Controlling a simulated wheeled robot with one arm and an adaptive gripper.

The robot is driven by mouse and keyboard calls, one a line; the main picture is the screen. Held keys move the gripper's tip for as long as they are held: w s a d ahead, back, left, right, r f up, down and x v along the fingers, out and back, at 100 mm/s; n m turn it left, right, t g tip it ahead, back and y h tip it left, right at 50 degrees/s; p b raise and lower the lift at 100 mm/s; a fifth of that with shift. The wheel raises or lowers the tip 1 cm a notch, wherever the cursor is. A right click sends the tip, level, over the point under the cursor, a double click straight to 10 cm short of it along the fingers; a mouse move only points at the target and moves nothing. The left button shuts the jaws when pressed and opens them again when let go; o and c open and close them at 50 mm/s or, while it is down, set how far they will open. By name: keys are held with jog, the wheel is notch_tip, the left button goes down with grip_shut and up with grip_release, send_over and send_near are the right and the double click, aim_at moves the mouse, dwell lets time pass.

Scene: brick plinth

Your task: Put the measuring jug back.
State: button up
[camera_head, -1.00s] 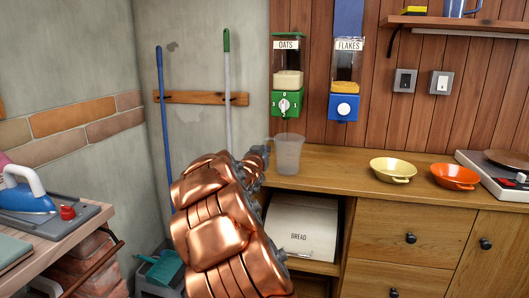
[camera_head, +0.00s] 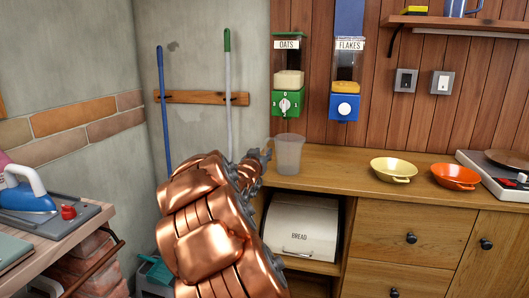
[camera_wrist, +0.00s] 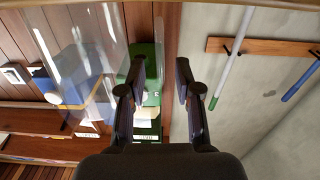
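The measuring jug (camera_head: 289,155) is clear and looks empty. In the head view it stands upright at the left end of the wooden counter, below the oats dispenser (camera_head: 289,78). My gripper (camera_head: 265,157) is just left of the jug at about its height, its fingers partly hidden by my arm. The clear jug wall (camera_wrist: 68,45) fills the left of that view, beside the left finger. I cannot tell whether they touch.
A yellow bowl (camera_head: 393,170) and an orange bowl (camera_head: 455,177) stand on the counter (camera_head: 336,165), right of the jug. The flakes dispenser (camera_head: 345,80) hangs to the right. A bread bin (camera_head: 305,232) sits below. Two long-handled tools hang on the left wall.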

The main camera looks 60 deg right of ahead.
jog(key=v, duration=0.8)
jog(key=shift+s+a, duration=0.15)
jog(key=shift+a, duration=0.25)
jog(key=w+a+f+n+t+y, duration=0.1)
jog(key=w+a+f+n+y, duration=0.2)
jog(key=a, duration=0.4)
jog(key=w+a+f+t+y, duration=0.1)
jog(key=w+a+f+y, duration=0.25)
jog(key=a, duration=0.35)
jog(key=s+a+f+n+y, duration=0.2)
jog(key=a+f+n+y, duration=0.35)
jog(key=a, duration=0.95)
jog(key=s+a+f+n+g+y, duration=0.1)
jog(key=s+a+f+g+y, duration=0.15)
jog(key=s+a, duration=0.5)
jog(key=s+a+f+n+g+y, duration=0.1)
jog(key=s+a+f+g+y, duration=0.15)
jog(key=s+a, duration=0.45)
jog(key=s+a+n+g, duration=0.1)
jog(key=s+a+g, duration=0.1)
jog(key=s, duration=0.5)
jog(key=s+a+n+g, duration=0.2)
jog(key=s+a+g, duration=0.1)
jog(key=s, duration=0.4)
jog(key=shift+f, duration=0.35)
